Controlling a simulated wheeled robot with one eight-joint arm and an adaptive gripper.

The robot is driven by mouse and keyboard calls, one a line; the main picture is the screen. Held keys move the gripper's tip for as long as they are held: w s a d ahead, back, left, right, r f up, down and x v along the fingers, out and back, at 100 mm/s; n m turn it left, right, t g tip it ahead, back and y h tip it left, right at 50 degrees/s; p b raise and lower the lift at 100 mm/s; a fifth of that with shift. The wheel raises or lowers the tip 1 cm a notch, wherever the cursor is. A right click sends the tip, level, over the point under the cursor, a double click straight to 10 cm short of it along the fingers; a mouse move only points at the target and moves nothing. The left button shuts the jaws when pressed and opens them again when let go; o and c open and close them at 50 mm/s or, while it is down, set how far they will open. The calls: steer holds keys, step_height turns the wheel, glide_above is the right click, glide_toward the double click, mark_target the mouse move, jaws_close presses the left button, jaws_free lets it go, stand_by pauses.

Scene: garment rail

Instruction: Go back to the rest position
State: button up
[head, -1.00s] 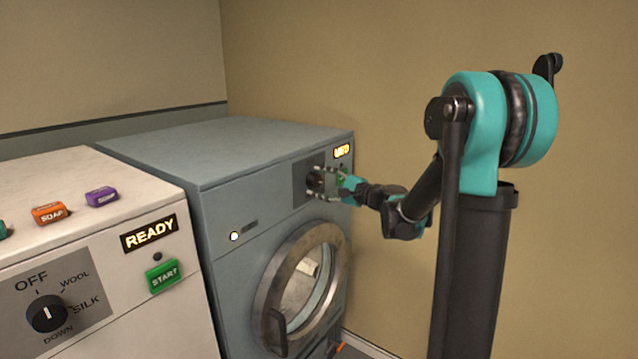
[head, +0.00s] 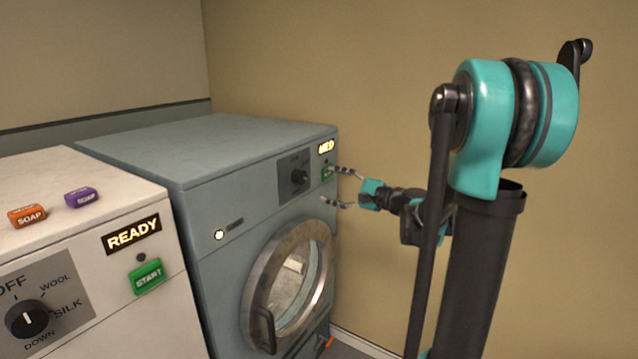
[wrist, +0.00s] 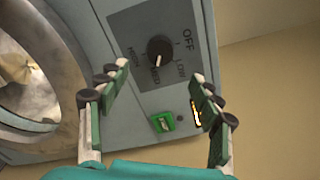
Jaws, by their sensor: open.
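My gripper (head: 338,187) is open and empty in the head view. It is in front of the upper right of the grey-blue dryer (head: 215,185), apart from its black knob (head: 299,177). In the wrist view the two fingers of my gripper (wrist: 160,88) spread wide. The black knob (wrist: 160,49) shows beyond and between them, on a grey panel with OFF, LOW, MED and HIGH marks. Its white pointer is toward MED. A green button (wrist: 163,122) is below the knob. The lit display (head: 326,147) reads MED in the head view.
The dryer's round glass door (head: 290,285) looks shut. A white machine (head: 95,200) stands at left with a READY display (head: 132,234), a green START button (head: 147,276) and a black dial (head: 27,319). Orange (head: 27,216) and purple (head: 82,197) soap blocks lie on top. A wall is behind.

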steer(key=shift+v, duration=0.85)
steer(key=s+a+f+n+g+h, duration=0.2)
steer(key=s+f+n+g+h, duration=0.15)
steer(key=s+f, duration=0.6)
steer(key=s+d+f+n+g+h, duration=0.2)
steer(key=s+d+f+n+h, duration=0.7)
steer(key=s+f, duration=0.7)
steer(key=s+d+h, duration=0.1)
steer(key=d+h, duration=0.1)
steer(key=d, duration=0.2)
steer(key=shift+d+f, duration=0.2)
steer(key=shift+d, duration=0.2)
